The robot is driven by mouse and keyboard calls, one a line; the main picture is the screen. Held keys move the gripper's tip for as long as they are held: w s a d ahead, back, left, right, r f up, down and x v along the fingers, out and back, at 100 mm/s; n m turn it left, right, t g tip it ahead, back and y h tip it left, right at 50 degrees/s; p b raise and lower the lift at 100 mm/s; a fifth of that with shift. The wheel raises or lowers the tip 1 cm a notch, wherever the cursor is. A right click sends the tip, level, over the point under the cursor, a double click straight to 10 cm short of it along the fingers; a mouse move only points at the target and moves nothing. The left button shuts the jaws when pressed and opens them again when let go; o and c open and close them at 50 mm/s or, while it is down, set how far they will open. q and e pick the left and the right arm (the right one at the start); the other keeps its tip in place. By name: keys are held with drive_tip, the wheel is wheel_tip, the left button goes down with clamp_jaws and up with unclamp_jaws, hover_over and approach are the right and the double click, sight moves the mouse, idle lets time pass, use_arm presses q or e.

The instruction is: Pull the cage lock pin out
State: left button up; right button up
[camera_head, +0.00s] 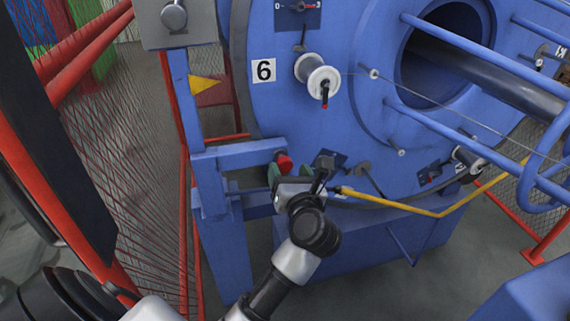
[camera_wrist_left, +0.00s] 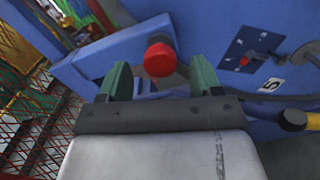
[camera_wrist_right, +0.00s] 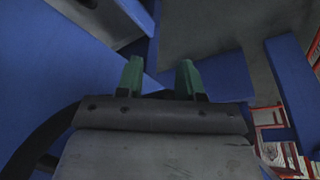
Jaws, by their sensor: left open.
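The cage lock pin shows as a red knob (camera_head: 284,163) at the end of a blue bracket beside the big blue cage disc. In the left wrist view the red knob (camera_wrist_left: 159,60) is just beyond and between my left fingers. My left gripper (camera_head: 290,173) is open, with its green fingers (camera_wrist_left: 160,80) apart and nothing visible between them. I cannot tell whether the fingers touch the knob. The pin's shaft is mostly hidden behind the knob. My right gripper (camera_wrist_right: 160,78) is open and empty, in front of blue frame parts; it is not made out in the head view.
The blue cage disc (camera_head: 350,130) carries a bobbin (camera_head: 318,78) and a "6" label (camera_head: 263,70). A yellow bar (camera_head: 430,212) with a black end runs to the right of my left gripper. A blue post (camera_head: 210,190) and red mesh fence (camera_head: 125,150) stand to the left.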

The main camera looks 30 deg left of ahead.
sight(286, 167)
use_arm(q)
drive_tip(key=shift+x, duration=1.75)
use_arm(e)
drive_tip(key=shift+r, duration=0.3)
